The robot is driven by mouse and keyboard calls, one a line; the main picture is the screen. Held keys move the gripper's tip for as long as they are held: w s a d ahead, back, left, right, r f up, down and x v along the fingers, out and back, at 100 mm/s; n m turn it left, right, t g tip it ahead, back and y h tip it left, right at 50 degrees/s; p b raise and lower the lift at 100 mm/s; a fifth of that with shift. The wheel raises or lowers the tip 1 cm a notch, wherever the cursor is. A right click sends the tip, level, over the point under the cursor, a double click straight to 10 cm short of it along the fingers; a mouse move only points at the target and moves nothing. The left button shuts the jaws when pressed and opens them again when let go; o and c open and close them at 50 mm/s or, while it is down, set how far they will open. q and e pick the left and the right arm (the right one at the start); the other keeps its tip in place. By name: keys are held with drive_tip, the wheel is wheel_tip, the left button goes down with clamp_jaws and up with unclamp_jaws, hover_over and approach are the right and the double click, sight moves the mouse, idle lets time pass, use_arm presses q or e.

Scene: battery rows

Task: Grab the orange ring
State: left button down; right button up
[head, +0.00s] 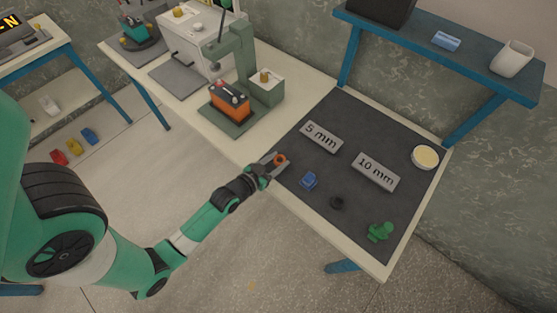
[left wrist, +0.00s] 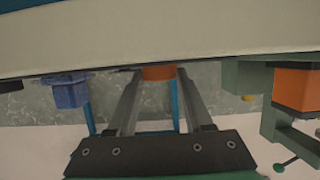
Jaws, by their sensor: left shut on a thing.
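The orange ring (head: 281,159) is small and sits between the fingertips of my left gripper (head: 274,163), at the table's near edge beside the dark mat. My left gripper is shut on it. In the left wrist view the orange ring (left wrist: 158,72) shows between the two finger ends, partly cut off by the pale table edge in front. I cannot tell whether the ring is clear of the table surface. My right gripper is in neither view.
A green press (head: 243,70) with an orange block stands behind.

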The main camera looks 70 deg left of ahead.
sight(278, 163)
use_arm(q)
drive_tip(key=shift+r+p, duration=0.3)
drive_tip(key=shift+r, duration=0.3)
wheel_tip(278, 163, up, 3)
drive_tip(key=shift+d+f+p, duration=0.15)
drive_tip(key=shift+p, duration=0.6)
drive_tip(key=w+d+r+p, duration=0.3)
drive_tip(key=d+r, duration=0.6)
drive_tip(key=d, duration=0.4)
drive_tip(key=shift+w+d+r+p, duration=0.15)
drive_tip(key=shift+w+d+p, duration=0.05)
drive_tip(key=shift+p, duration=0.15)
